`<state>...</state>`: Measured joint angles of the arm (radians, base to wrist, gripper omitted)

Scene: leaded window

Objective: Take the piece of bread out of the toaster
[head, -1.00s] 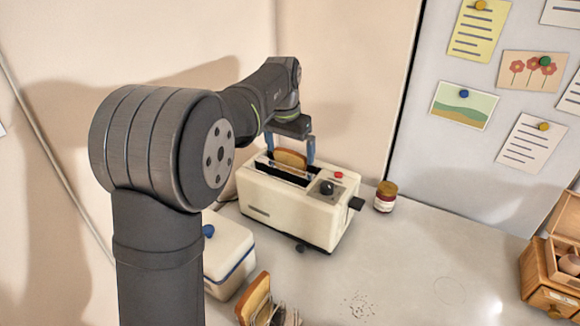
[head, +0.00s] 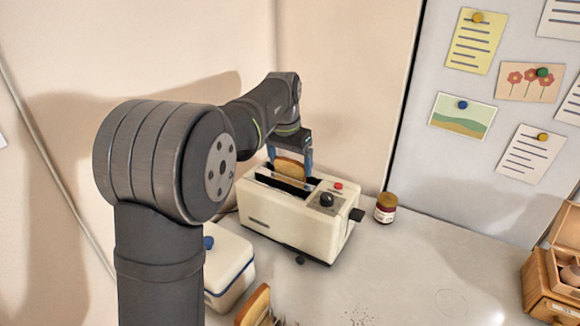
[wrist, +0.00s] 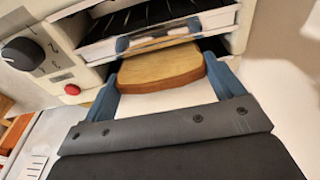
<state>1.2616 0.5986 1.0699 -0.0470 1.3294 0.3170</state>
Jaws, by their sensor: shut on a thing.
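The cream toaster (head: 278,222) stands on the counter against the back wall, with a black lever on its right end. A brown slice of bread (head: 290,168) sticks up from its rear slot. My gripper (head: 290,163) points down over that slot and is shut on the bread, one blue finger at each side edge. In the wrist view, the bread (wrist: 160,67) sits between the two fingers (wrist: 162,80), and its lower part is hidden. The toaster's front slot shows dark, with no bread visible in it.
A jar (head: 386,208) with a brown lid stands close to the toaster's right end. A white box (head: 228,268) with a blue knob is at front left. Another bread slice (head: 254,306) stands at the bottom edge. A wooden box (head: 545,285) is at right.

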